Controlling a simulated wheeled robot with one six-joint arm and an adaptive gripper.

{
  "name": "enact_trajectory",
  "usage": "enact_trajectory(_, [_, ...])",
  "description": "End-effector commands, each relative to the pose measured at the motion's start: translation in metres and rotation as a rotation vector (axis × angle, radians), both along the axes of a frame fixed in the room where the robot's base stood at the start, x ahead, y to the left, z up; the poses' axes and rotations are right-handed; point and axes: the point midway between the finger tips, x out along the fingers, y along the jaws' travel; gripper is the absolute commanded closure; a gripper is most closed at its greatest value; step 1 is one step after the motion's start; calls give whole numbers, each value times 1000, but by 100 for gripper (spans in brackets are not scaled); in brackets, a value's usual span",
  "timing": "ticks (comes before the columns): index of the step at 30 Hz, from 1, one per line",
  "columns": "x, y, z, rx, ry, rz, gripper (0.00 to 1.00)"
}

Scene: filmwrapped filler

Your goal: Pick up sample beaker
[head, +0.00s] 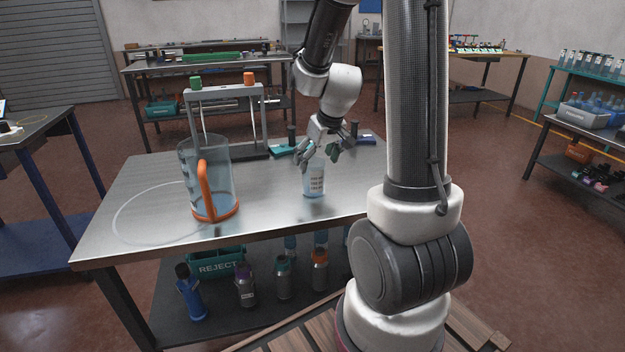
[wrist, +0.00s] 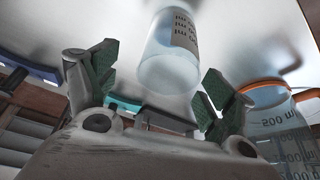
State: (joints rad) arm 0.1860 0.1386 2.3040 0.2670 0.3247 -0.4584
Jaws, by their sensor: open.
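My gripper (head: 320,160) is open at the beaker's upper part, with a finger to each side in the head view. In the wrist view the beaker (wrist: 168,65) shows between the two green-padded fingers (wrist: 161,62), with clear room beside each pad. The pads do not appear to touch it. The gripper hides part of the beaker's top in the head view.
A large clear jug with an orange handle and base (head: 205,170) stands left on the table; it also shows in the wrist view (wrist: 285,125). A grey frame (head: 225,92) stands behind. Bottles and a teal REJECT bin (head: 218,268) are on the lower shelf.

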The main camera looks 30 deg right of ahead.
Motion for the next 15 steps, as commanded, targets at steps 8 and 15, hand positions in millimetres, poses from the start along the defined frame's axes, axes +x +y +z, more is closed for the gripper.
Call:
enact_trajectory(8, [10, 8, -38, 1, 5, -1, 17])
enact_trajectory(15, [19, 8, -62, 0, 2, -2, 17])
